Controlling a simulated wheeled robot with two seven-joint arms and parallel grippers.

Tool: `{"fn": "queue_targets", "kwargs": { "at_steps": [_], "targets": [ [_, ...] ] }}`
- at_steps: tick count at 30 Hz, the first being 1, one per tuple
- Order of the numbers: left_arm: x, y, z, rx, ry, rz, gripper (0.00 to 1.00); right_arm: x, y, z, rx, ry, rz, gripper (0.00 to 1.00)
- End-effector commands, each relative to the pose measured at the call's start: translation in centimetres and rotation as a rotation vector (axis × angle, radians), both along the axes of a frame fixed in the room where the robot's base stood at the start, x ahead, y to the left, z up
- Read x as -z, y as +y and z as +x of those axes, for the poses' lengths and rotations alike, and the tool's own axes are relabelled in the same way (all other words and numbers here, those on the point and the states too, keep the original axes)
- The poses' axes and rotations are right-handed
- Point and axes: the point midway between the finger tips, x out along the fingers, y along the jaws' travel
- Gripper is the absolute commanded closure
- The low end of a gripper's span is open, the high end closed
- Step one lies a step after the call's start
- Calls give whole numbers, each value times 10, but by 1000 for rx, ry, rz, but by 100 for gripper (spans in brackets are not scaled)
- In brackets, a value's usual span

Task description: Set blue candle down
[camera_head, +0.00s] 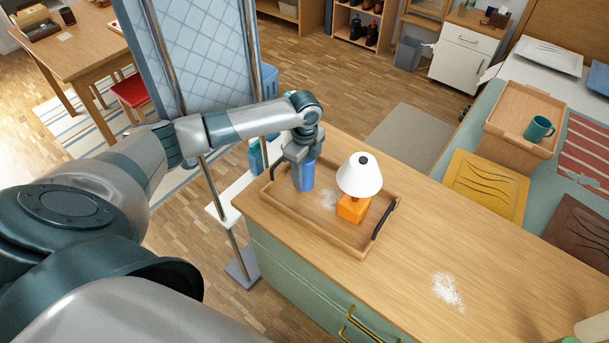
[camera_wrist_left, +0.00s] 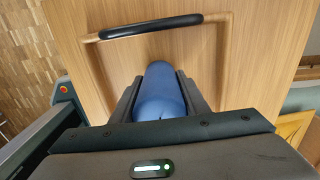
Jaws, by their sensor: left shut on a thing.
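The blue candle (camera_head: 303,176) is upright in my left gripper (camera_head: 303,157), which is shut on it from above. The candle is at the far left part of a wooden tray (camera_head: 318,222) with dark handles, on the wooden counter. Whether its base touches the tray floor, I cannot tell. In the left wrist view the candle (camera_wrist_left: 160,95) lies between the two fingers (camera_wrist_left: 160,90), with the tray's black handle (camera_wrist_left: 150,26) beyond it. My right gripper is not in view.
A lamp with a white shade (camera_head: 360,174) and orange base (camera_head: 353,208) stands in the tray, right of the candle. White powder lies on the tray (camera_head: 328,197) and the counter (camera_head: 447,290). The counter (camera_head: 440,230) right of the tray is mostly clear.

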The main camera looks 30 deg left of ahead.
Motion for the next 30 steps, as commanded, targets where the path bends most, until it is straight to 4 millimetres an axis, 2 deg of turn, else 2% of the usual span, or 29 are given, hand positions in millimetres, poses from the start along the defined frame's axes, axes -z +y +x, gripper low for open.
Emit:
{"fn": "queue_targets", "kwargs": {
  "at_steps": [10, 11, 12, 13, 26, 30],
  "targets": [
    [2, 0, 0, -1, -1, 0, 89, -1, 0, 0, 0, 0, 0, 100],
    [2, 0, 0, -1, 0, 0, 54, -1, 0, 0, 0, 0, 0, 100],
    [2, 0, 0, -1, 0, 0, 45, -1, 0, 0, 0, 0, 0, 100],
    [2, 0, 0, 0, 0, 0, 40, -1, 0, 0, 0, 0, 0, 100],
    [-2, 0, 0, 0, -1, 0, 40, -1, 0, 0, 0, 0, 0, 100],
    [-10, 0, 0, 0, 0, 0, 40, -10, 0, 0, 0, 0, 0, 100]
  ]
}}
